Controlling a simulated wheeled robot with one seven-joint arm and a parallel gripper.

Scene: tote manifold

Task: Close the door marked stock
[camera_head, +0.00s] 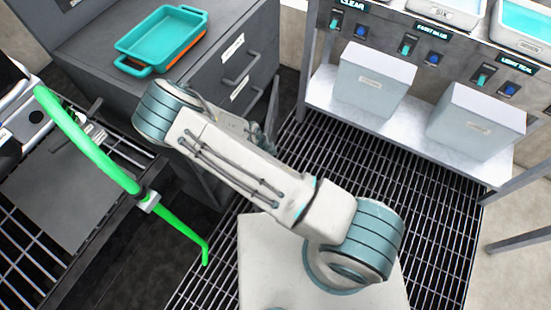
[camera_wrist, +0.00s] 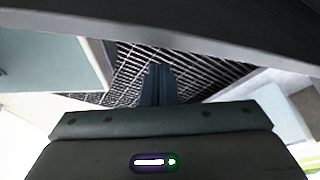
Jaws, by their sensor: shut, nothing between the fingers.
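A dark grey cabinet (camera_head: 130,84) stands at the upper left, with handles and white labels on its front. The labels are too small to read, so I cannot tell which one says stock. A narrow dark panel (camera_head: 273,104) juts out from the cabinet front, seen nearly edge-on; it looks like an open door. My gripper (camera_wrist: 157,84) is shut and empty over the grated floor in the wrist view. In the head view it is mostly hidden behind my arm, close to the panel. A dark surface (camera_wrist: 220,28) crosses the top of the wrist view; I cannot tell whether they touch.
A teal and orange tray (camera_head: 162,38) lies on the cabinet. A white shelf (camera_head: 345,112) with grey bins (camera_head: 372,85) stands right. A bright green curved bar (camera_head: 85,147) runs beside a dark rack at left. Grated floor (camera_head: 400,195) is open between cabinet and shelf.

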